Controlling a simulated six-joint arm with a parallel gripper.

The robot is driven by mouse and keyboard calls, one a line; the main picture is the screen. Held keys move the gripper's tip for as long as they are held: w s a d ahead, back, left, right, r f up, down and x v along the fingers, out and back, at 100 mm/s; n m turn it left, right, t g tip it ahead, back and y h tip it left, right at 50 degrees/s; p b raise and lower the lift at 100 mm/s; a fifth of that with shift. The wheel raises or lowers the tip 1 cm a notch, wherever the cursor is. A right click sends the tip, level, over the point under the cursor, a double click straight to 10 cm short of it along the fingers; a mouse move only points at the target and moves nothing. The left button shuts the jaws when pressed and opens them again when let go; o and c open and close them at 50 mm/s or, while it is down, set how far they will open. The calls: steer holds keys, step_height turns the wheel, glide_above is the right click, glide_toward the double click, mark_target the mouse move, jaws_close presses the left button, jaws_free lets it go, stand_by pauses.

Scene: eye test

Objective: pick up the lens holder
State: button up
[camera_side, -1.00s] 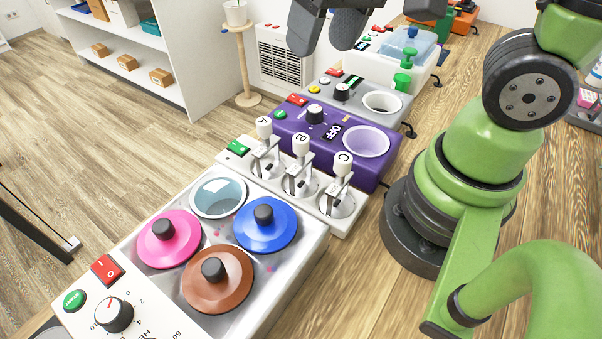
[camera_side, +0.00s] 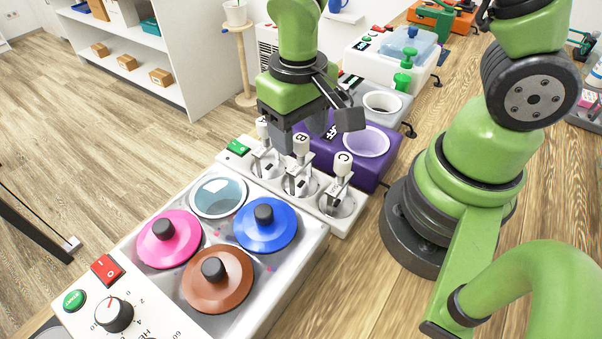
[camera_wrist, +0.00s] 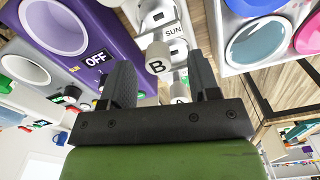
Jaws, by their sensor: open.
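Several lens holders with white lettered knobs stand in a row on a white base (camera_side: 240,172): holder A (camera_side: 262,130), holder B (camera_side: 301,144) and holder C (camera_side: 343,162). My gripper (camera_side: 315,125) is open, pointing down just above and behind the row near A and B. In the wrist view, knob B (camera_wrist: 158,60) appears between my two fingers, apart from both. Knob A (camera_wrist: 180,98) is low between the fingers and partly hidden by my gripper. Nothing is held.
A purple device (camera_side: 372,172) with an open well is close behind the row. In front is a bath unit (camera_side: 320,240) with a pink lid (camera_side: 185,245), a blue lid (camera_side: 285,235) and a brown lid (camera_side: 235,290). A grey device (camera_side: 405,103) stands farther back.

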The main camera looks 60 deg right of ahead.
mark_target(301, 164)
step_height(301, 164, down, 4)
steer(key=shift+s, duration=0.15)
steer(key=shift+c, duration=0.3)
jaws_close()
steer(key=shift+r, duration=0.15)
